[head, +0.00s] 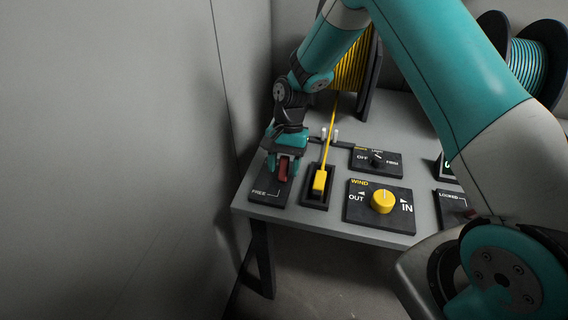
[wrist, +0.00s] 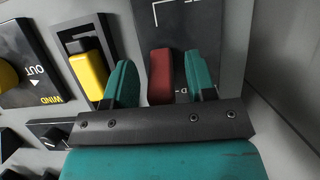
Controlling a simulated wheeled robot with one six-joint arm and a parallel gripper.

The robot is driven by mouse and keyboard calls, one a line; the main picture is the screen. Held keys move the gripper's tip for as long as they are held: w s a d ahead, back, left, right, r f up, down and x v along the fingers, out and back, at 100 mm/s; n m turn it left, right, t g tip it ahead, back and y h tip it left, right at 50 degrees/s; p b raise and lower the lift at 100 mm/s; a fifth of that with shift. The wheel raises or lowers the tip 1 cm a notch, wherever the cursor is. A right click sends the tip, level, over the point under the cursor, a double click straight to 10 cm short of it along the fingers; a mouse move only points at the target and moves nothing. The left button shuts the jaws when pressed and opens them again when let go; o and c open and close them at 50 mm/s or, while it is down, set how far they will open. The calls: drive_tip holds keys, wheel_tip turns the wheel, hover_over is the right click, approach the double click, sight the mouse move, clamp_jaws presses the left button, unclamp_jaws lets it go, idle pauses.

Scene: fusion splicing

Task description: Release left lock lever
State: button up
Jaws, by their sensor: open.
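The left lock lever has a dark red handle (head: 284,170) on a black plate (head: 266,193) marked FREE, at the left front of the table. In the wrist view the red handle (wrist: 161,76) stands between the two teal fingers of my gripper (wrist: 158,84). Whether a finger touches the handle cannot be told.
A yellow block (head: 320,182) in a black slot, with a yellow line running to it, is just right of my gripper. Further right are the yellow WIND knob (head: 383,202), a small switch panel (head: 376,160) and a LOCKED plate (head: 452,205). A wall (head: 120,160) stands close on the left.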

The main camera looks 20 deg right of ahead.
sight(282, 179)
drive_tip(key=c, duration=0.9)
drive_tip(key=t+h, duration=0.1)
drive_tip(key=s+a+t+h+b, duration=0.1)
drive_tip(key=t, duration=0.1)
drive_tip(key=t+h+b, duration=0.1)
drive_tip(key=s+t+h+b, duration=0.1)
drive_tip(key=t, duration=0.1)
drive_tip(key=shift+a+f, duration=0.15)
drive_tip(key=shift+a, duration=0.15)
drive_tip(key=shift+s+a+t+h+b, duration=0.1)
drive_tip(key=shift+s+t+h+b, duration=0.05)
drive_tip(key=shift+t+h+b, duration=0.55)
